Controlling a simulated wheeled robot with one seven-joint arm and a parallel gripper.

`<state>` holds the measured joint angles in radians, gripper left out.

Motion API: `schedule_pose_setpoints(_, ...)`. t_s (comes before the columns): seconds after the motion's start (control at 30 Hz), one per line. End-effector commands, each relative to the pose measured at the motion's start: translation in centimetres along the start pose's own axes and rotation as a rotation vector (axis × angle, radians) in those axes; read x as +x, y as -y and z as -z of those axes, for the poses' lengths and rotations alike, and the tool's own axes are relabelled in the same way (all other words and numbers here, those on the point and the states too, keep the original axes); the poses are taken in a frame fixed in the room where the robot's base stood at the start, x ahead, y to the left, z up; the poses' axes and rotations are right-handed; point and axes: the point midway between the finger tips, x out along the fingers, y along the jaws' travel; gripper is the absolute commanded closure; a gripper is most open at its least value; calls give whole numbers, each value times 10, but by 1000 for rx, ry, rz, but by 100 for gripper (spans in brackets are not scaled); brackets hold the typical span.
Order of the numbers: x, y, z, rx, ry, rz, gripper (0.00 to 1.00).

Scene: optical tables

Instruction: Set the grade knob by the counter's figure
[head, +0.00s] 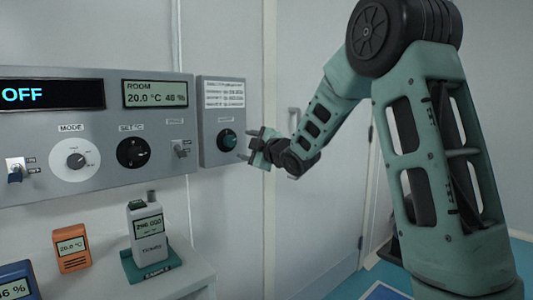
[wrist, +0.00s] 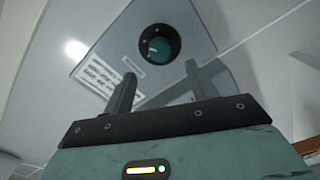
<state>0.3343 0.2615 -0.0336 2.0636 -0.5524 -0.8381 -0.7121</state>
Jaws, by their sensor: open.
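The grade knob (head: 227,140) is a dark round dial with a teal face on a small grey box (head: 208,150) at the right end of the wall panel. In the wrist view the knob (wrist: 159,49) shows ahead of the fingertips, roughly between them. My gripper (head: 248,145) is open and empty, just right of the knob and apart from it. Its two fingers also show in the wrist view (wrist: 157,82). The counter (head: 146,225) is a pale handheld unit standing in a teal base on the shelf. Its screen shows a figure too small to read surely.
A printed label (head: 224,94) sits above the knob. The main panel (head: 100,185) carries an OFF display, a ROOM display, a white MODE dial (head: 75,160), a black dial (head: 133,153) and switches. An orange meter (head: 72,248) and a blue meter (head: 16,283) stand left of the counter.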

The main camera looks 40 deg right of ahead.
Motion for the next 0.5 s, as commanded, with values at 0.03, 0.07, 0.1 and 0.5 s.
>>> schedule_pose_setpoints(0.03, -13, 1, 0, -1, 1, -1, 43)
schedule_pose_setpoints(0.07, -20, 0, 0, -2, 0, -2, 43)
schedule_pose_setpoints(0.1, -30, 0, -1, -2, 2, -2, 43)
schedule_pose_setpoints(0.5, -89, 0, 0, -1, 0, 0, 43)
